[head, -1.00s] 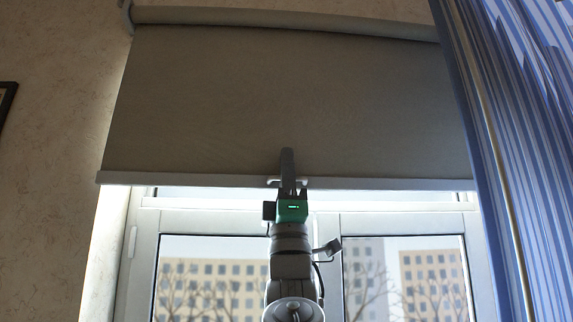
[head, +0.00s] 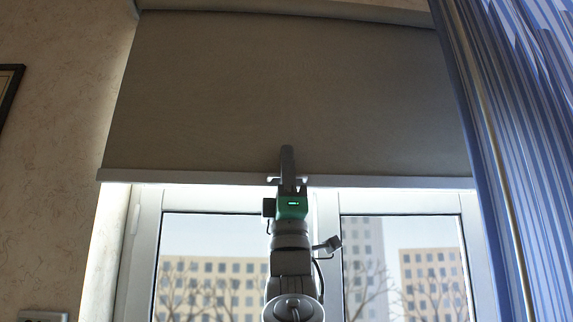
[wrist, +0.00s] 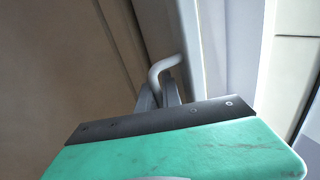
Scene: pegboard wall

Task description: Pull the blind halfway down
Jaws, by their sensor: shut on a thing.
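The grey-brown roller blind (head: 200,100) hangs over the upper part of the window in the head view. Its pale bottom bar (head: 400,181) runs across the window just above the panes. My gripper (head: 288,172) is at the middle of this bar, shut on the blind's small handle. In the wrist view the bent grey handle (wrist: 163,70) rises from between my gripper's fingers (wrist: 163,96), beside the bottom bar (wrist: 188,50). The fingers' grip is partly hidden by the green gripper body.
A blue striped curtain (head: 510,150) hangs at the right and overlaps the blind's right edge. The window (head: 215,240) below the bar shows buildings. A picture frame (head: 8,90) hangs on the left wall, and a pale box (head: 43,316) shows at the lower left.

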